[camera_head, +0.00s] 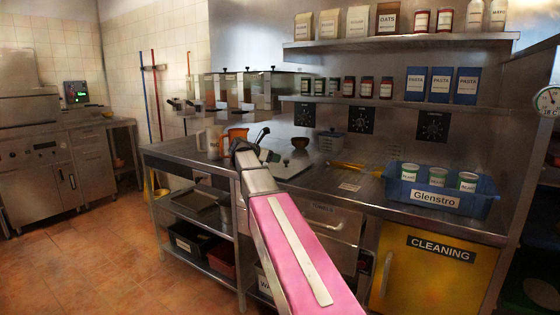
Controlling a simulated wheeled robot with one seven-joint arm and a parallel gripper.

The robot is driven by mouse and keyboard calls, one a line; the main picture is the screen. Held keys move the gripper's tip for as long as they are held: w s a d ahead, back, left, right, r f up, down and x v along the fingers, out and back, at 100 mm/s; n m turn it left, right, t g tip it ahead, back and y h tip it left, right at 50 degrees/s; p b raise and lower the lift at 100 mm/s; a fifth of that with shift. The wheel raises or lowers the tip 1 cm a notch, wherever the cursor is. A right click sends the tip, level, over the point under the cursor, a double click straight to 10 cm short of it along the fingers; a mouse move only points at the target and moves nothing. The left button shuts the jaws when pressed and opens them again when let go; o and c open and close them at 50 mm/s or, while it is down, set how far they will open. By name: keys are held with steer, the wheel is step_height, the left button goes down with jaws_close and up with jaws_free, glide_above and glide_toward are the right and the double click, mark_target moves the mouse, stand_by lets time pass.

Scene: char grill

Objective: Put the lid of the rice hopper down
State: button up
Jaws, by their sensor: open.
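A row of steel hoppers (243,91) hangs on the back wall above the far end of the counter. Small black knobs stand along their tops. Their labels are too small to read, so I cannot tell which one is the rice hopper or how its lid sits. My pink arm reaches in from the bottom of the view. My gripper (243,148) is a dark shape at its far end, over the counter, below and in front of the hoppers. It is open, and I see nothing held in it. Its fingers are small and partly hidden by the arm.
An orange container (236,134) and pale jugs (207,139) stand on the steel counter (335,184) near the gripper. A blue crate (408,193) with cans is at the right. Shelves (400,41) with packets and jars hang above. The tiled floor (100,260) at left is clear.

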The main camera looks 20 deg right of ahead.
steer(key=shift+v, duration=1.45)
